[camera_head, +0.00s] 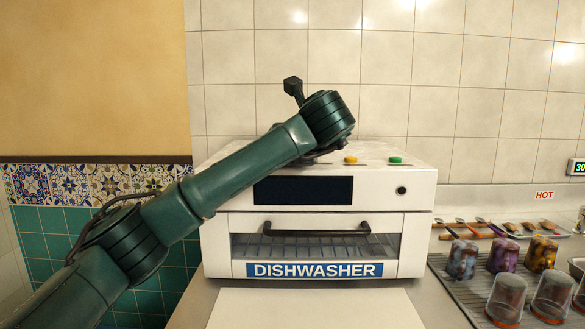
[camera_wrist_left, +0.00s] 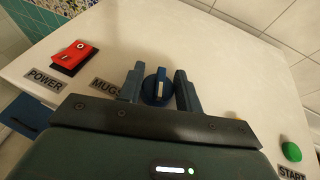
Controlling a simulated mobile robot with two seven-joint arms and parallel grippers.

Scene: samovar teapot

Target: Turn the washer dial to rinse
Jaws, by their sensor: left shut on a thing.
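The dial (camera_wrist_left: 157,87) is a round blue knob with a pale pointer mark, on the white top of the machine labelled dishwasher (camera_head: 415,205). The mark runs roughly up and down in the left wrist view. My left gripper (camera_wrist_left: 160,80) is over the dial, one finger on each side, and shut on it. In the head view my left arm comes in from the left and hides the dial and the fingers. The label near the dial reads "MUGS", partly covered by the gripper; no rinse label is readable. My right gripper is not in view.
A red power switch (camera_wrist_left: 73,57) is left of the dial. A green button (camera_head: 395,160) labelled "START" is to the right, with a yellow button (camera_head: 350,160) nearer. Mugs (camera_head: 503,255) and glasses (camera_head: 507,299) stand right of the machine.

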